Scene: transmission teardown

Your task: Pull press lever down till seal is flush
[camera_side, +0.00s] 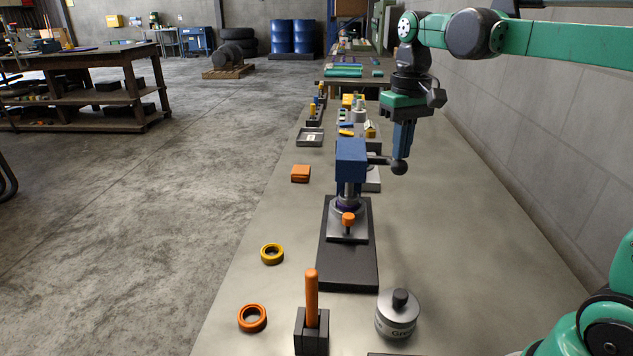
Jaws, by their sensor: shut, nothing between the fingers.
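The press (351,160) has a blue head on a black base (350,278) near the middle of the bench. Its lever (379,160) sticks out to the right, roughly level, and ends in a black ball knob (399,167). My gripper (401,152) points down with its blue fingers shut, right at the top of the knob. I cannot tell if the fingertips touch the knob or sit just behind it. Under the ram, a dark blue ring, seemingly the seal (348,204), sits on a grey part. Its seating depth is too small to tell.
An orange-topped part (348,221) stands at the press front. Orange (252,318) and yellow (272,254) rings lie left. A wall (560,120) runs along the right.

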